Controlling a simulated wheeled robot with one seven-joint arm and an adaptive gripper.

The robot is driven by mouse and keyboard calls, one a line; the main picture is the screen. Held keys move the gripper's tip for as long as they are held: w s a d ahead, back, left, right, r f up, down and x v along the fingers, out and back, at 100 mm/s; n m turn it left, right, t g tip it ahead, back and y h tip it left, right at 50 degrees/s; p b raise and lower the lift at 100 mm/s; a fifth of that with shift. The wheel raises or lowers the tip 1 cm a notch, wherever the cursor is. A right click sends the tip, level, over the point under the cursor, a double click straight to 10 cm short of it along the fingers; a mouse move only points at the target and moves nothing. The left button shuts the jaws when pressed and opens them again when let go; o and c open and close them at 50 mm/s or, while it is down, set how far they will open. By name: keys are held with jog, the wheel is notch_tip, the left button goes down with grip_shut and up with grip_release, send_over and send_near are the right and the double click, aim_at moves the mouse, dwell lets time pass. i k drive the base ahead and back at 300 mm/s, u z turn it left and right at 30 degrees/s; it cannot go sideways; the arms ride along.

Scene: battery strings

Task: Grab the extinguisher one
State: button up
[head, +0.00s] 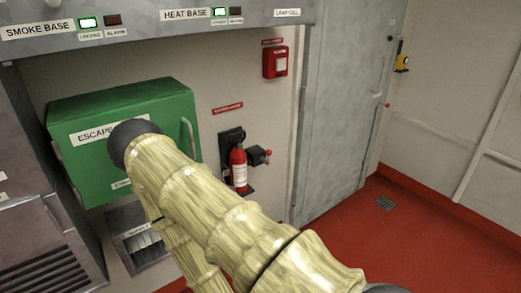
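A small red fire extinguisher (239,170) with a white label hangs upright on a dark wall bracket (230,138). A red label is on the wall above it. My arm, in a pale yellow sleeve, crosses the foreground in front of and below the extinguisher. My gripper is not visible, so its state and its distance to the extinguisher are hidden from me.
A green escape box (170,105) is on the wall left of the extinguisher. A red call box (276,61) is above right, beside a grey door (343,110). A grey panel (150,22) overhangs the top left. Red floor (400,235) is clear at right.

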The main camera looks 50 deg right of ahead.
aim_at(238, 161)
jog(key=z, duration=0.75)
jog(key=i, duration=0.95)
jog(key=z, duration=0.35)
